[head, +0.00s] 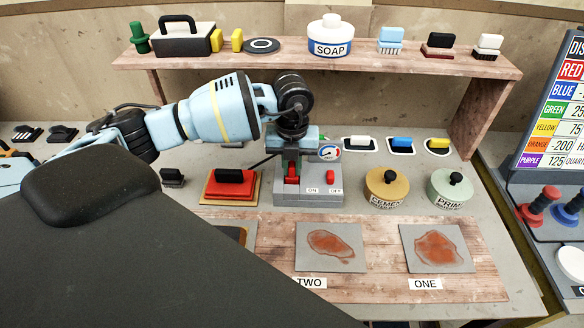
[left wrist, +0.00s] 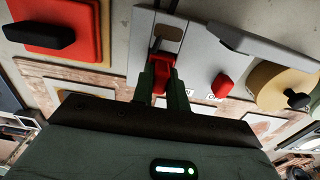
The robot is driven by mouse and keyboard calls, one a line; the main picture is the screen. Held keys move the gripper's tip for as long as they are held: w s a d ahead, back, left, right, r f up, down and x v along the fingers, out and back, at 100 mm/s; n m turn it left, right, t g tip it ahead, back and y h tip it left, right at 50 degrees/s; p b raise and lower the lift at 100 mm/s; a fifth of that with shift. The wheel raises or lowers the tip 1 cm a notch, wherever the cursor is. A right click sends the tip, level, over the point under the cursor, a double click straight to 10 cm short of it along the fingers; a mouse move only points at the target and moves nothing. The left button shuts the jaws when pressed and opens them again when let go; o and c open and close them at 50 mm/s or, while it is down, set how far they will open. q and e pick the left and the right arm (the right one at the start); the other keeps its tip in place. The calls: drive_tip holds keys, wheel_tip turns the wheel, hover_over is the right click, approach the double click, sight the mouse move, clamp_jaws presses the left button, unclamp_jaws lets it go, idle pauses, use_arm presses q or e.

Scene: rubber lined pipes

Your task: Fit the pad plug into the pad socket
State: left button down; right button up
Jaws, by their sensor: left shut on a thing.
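My left gripper (head: 291,162) points down over the left part of the grey control box (head: 308,199). In the left wrist view its two dark fingers (left wrist: 162,82) are shut on a small red block (left wrist: 160,68), which also shows in the head view (head: 292,180). This block may be the pad plug; no label confirms it. The block is at the grey box, beside a pale strip with a brownish slot (left wrist: 168,32). I cannot tell whether it is seated in anything. The pad socket is not clearly identifiable. My right gripper is out of view.
A red switch (head: 331,176) stands by the ON and OFF labels. A red pad with black handle (head: 230,190) lies left of the box. Cement (head: 383,188) and primer (head: 449,190) pots stand right. A plank shelf (head: 330,62) runs behind my arm.

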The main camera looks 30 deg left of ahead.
sight(292, 165)
use_arm(q)
drive_tip(key=shift+f, duration=0.6)
drive_tip(key=shift+f, duration=0.15)
drive_tip(key=c, duration=1.4)
unclamp_jaws()
wheel_tip(292, 165, up, 12)
drive_tip(key=shift+r, duration=0.2)
